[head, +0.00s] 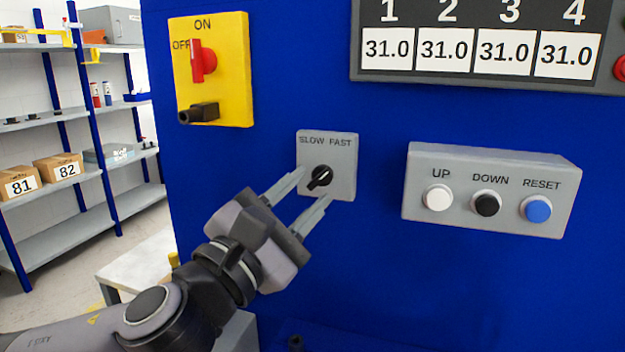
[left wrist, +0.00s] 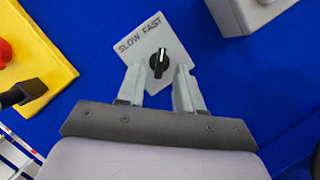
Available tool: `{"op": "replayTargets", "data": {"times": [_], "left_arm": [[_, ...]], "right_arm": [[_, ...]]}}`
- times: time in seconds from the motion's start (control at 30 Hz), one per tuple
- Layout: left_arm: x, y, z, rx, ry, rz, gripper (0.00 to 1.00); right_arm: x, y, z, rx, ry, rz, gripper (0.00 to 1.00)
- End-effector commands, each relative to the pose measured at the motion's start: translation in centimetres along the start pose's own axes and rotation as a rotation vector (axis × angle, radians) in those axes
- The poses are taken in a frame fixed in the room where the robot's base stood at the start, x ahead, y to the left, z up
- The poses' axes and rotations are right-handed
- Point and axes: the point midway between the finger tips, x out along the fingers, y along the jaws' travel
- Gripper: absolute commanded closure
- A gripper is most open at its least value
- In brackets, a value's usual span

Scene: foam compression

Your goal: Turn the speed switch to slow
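The speed switch is a black knob (head: 320,176) on a grey plate (head: 343,158) labelled SLOW at left and FAST at right, on the blue panel. The knob's long axis runs from lower left to upper right, its upper end toward FAST. My left gripper (head: 316,184) is open, reaching up from the lower left, its fingers on either side of the knob. In the left wrist view the knob (left wrist: 159,63) shows between the fingertips (left wrist: 159,70), with a gap on each side. Whether the tips touch the plate is unclear. My right gripper is not in view.
A yellow ON/OFF box (head: 233,95) with a red switch is at upper left. A grey box (head: 480,215) with UP, DOWN and RESET buttons is at right. A numbered display (head: 485,85) is above. Shelves (head: 75,115) with boxes stand far left.

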Motion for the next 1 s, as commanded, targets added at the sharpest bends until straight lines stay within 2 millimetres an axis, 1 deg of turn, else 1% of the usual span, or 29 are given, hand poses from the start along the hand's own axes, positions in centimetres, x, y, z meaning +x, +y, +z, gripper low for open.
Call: {"op": "replayTargets", "data": {"times": [0.03, 0.2, 0.3, 0.57, 0.6, 0.67, 0.7, 1.0], "left_arm": [[0.7, 0.1, 0.1, -0.001, 0.000, 0.000, 0.64], [1.9, 0.0, 0.1, -0.001, -0.001, 0.000, 0.64], [2.3, 0.0, 0.0, -0.001, 0.000, 0.000, 0.64], [2.3, 0.0, 0.0, -0.001, 0.000, 0.000, 0.64], [2.3, 0.0, 0.0, -0.001, 0.000, 0.000, 0.77], [2.3, 0.0, 0.0, -0.001, 0.000, 0.000, 0.97], [2.3, 0.0, 0.0, -0.001, 0.000, 0.000, 1.00], [2.3, -0.1, 0.0, -0.027, 0.000, 0.009, 1.00]], "right_arm": [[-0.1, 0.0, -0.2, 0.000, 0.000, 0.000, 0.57], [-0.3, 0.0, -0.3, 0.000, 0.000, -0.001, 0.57], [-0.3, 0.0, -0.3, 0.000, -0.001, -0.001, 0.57], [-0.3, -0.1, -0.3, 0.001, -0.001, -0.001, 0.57], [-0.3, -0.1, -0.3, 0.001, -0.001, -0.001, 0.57], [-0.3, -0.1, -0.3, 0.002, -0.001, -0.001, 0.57], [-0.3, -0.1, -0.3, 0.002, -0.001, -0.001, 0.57], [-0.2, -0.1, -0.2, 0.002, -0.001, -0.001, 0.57]]}}
